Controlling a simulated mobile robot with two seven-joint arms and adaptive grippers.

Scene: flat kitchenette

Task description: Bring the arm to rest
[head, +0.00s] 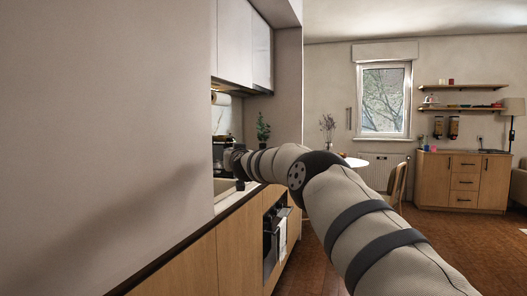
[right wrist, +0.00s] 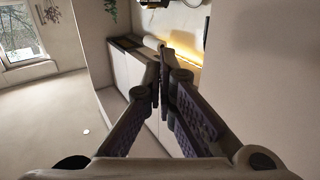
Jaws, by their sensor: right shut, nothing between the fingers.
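My right arm reaches from the lower right of the head view toward the kitchen counter (head: 236,203). Its dark far end is small at the counter's far part, and its fingers cannot be made out there. In the right wrist view, my right gripper (right wrist: 165,62) has its fingertips together with nothing between them. That view appears upside down. The gripper is in front of the white upper cabinets (right wrist: 122,68), apart from them as far as I can tell. My left gripper is not in view.
A bare wall (head: 105,140) fills the left of the head view. The oven (head: 272,238) with a towel (head: 282,236) is below the counter. A paper roll (head: 221,99) hangs under the upper cabinets. A chair (head: 397,184) and sideboard (head: 463,163) stand further back. Open floor lies between.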

